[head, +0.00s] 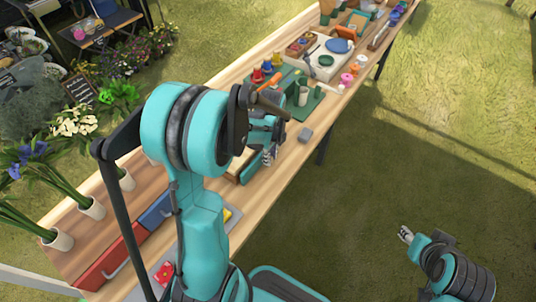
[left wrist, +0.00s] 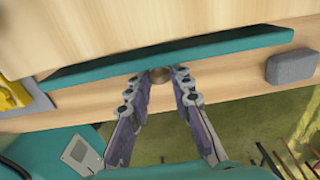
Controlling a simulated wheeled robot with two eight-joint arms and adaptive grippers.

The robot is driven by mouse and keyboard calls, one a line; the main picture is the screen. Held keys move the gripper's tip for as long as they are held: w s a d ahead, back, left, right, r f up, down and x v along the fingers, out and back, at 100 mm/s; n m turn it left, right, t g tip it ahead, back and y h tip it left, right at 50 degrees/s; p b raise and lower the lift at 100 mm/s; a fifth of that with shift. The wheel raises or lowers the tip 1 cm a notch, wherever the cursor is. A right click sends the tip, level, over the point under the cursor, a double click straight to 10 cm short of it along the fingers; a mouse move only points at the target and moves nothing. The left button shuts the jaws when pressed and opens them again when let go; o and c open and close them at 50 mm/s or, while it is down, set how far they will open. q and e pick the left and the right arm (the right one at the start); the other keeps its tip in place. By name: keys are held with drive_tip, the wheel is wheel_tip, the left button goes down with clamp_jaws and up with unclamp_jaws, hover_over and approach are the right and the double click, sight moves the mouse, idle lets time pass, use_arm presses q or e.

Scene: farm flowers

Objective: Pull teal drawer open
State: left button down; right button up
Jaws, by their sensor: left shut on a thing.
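The teal drawer (left wrist: 180,55) shows in the left wrist view as a long teal front with a small round brown knob (left wrist: 160,76). My left gripper (left wrist: 160,84) has its fingers on both sides of the knob and is shut on it. In the head view, the teal drawer (head: 249,168) is at the table's front edge, partly hidden by my left arm, and my left gripper (head: 270,154) is at its front. How far the drawer stands out is hard to tell. My right gripper (head: 405,234) is off the table at lower right; its finger gap is too small to judge.
A red drawer (head: 103,266) and a blue drawer (head: 156,211) are to the left along the wooden unit. A grey block (head: 305,135) lies near the table edge and also shows in the left wrist view (left wrist: 292,68). Grass in front of the table is clear.

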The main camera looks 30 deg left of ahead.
use_arm(q)
drive_tip(key=s+d, duration=0.1)
drive_tip(key=d, duration=1.2)
drive_tip(key=shift+d, duration=0.4)
drive_tip(key=c, duration=1.4)
unclamp_jaws()
drive_tip(key=shift+o, duration=0.2)
drive_tip(key=shift+r, duration=0.1)
wheel_tip(320, 180, up, 12)
